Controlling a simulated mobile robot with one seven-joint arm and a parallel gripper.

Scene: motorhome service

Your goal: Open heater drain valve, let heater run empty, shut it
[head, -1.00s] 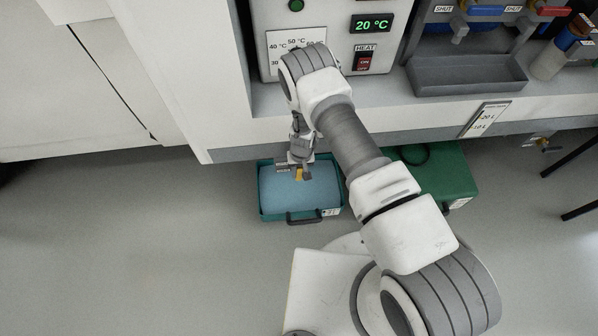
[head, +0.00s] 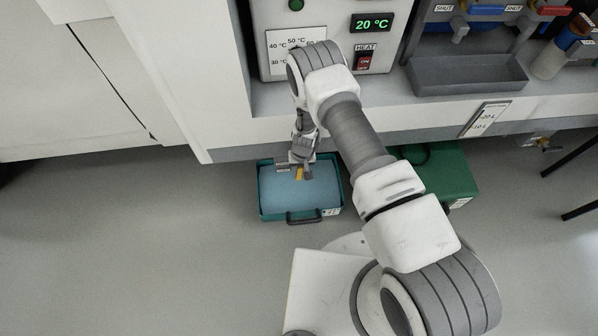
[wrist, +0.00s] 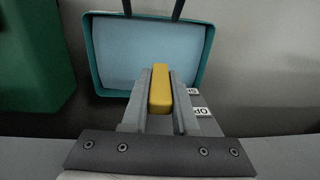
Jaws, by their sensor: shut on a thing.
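My gripper (head: 302,172) reaches down below the front edge of the heater cabinet. It is shut on a yellow lever (wrist: 160,88), the drain valve's handle, which sits between both fingers in the wrist view. Small labels, one reading "OP" (wrist: 202,112) and a partly hidden one, show right of the fingers. The valve body is hidden. A teal tray (head: 262,205) stands on the floor under the gripper, with pale blue liquid (head: 300,195) across it. The heater panel (head: 335,20) shows a green 20 °C display (head: 371,23) and a red HEAT rocker (head: 364,63).
A green box (head: 450,170) stands right of the tray, partly behind my arm. A grey bin (head: 470,78) and valves labelled SHUT sit on the shelf at upper right. A level gauge (head: 486,119) is on the cabinet front. The floor at left is clear.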

